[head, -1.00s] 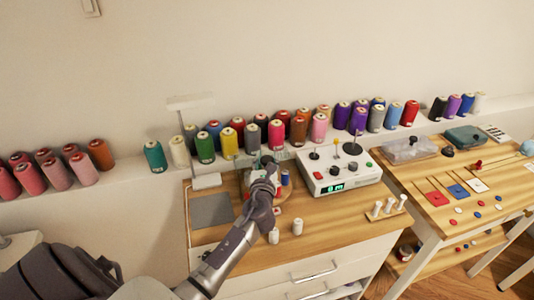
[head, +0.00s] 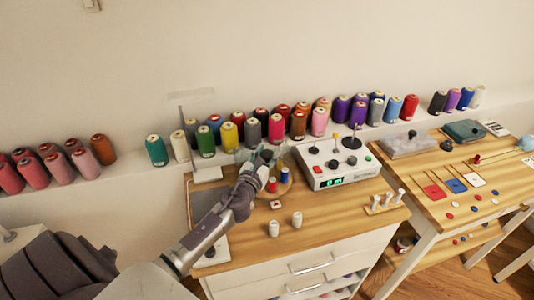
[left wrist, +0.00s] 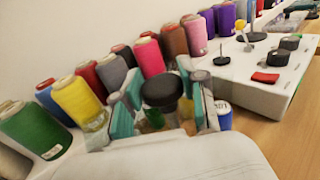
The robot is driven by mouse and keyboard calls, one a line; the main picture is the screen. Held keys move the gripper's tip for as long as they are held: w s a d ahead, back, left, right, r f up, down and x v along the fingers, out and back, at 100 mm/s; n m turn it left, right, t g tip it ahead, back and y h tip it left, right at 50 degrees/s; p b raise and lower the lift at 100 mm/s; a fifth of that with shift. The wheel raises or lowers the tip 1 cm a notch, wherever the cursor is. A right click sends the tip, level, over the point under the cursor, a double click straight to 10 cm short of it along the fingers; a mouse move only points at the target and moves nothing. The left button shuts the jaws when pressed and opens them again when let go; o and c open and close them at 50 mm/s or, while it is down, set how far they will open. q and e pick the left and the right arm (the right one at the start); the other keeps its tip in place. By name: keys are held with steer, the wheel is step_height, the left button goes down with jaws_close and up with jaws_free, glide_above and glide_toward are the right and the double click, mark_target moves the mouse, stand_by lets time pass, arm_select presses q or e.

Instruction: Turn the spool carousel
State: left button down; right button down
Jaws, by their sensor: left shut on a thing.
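The spool carousel (head: 287,187) is a small round wooden turntable on the wooden cabinet top. A red spool (head: 271,185) and a blue spool (head: 285,174) stand on it; the blue one also shows in the left wrist view (left wrist: 223,116). My left gripper (head: 264,159) is over the carousel, its arm covering part of it. In the left wrist view, the teal-padded fingers (left wrist: 160,98) are shut on the carousel's black round knob (left wrist: 160,88). My right gripper is out of view.
A white control box (head: 338,168) with knobs stands close right of the carousel. Two white spools (head: 297,218) stand in front. Several large thread cones (head: 231,136) line the ledge behind.

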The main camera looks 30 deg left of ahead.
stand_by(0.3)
arm_select(q)
steer(key=c, duration=0.6)
jaws_free()
steer(key=shift+c, duration=0.2)
steer(key=v, duration=1.2)
